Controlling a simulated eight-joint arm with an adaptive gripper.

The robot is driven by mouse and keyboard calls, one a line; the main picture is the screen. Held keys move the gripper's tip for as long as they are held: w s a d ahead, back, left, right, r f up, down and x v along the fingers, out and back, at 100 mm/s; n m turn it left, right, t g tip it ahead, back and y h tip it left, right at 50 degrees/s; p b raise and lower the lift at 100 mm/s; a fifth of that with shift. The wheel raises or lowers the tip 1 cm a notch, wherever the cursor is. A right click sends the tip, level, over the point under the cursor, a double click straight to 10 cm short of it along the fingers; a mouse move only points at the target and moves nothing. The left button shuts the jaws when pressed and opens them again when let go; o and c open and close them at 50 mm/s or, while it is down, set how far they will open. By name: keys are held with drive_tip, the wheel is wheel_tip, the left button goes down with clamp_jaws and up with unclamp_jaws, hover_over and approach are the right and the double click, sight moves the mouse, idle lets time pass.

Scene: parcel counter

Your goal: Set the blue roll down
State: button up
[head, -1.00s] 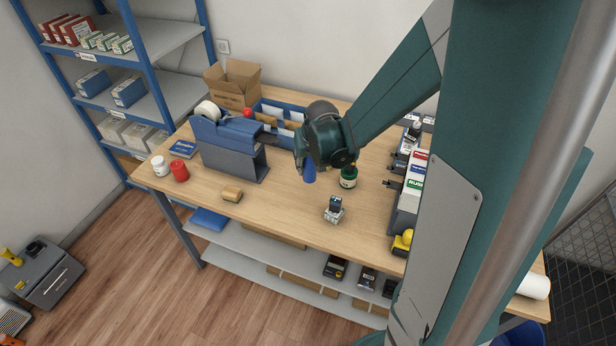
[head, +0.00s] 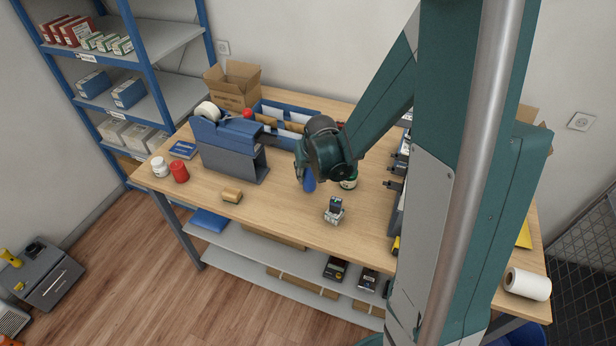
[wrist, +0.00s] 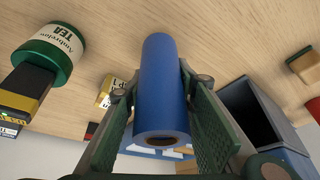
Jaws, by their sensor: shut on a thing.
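The blue roll (wrist: 160,85) is a plain blue cylinder with a hollow core showing at its near end. My gripper (wrist: 157,105) is shut on it, with a green pad on each side. In the head view the blue roll (head: 309,183) shows as a small blue piece below my gripper (head: 304,178), upright over the middle of the wooden table (head: 285,215). Its lower end is at or just above the table top; I cannot tell whether it touches.
Bare table lies between.

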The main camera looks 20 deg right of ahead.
drive_tip(key=shift+f, duration=0.85)
drive_tip(key=shift+f, duration=0.1)
drive_tip(key=o, duration=0.9)
drive_tip(key=shift+o, duration=0.2)
drive_tip(key=shift+r, duration=0.2)
drive_tip(key=shift+p+v, duration=0.65)
drive_tip(key=shift+v, duration=5.2)
drive_tip(key=shift+a+r, duration=0.1)
drive_tip(key=shift+r, duration=0.05)
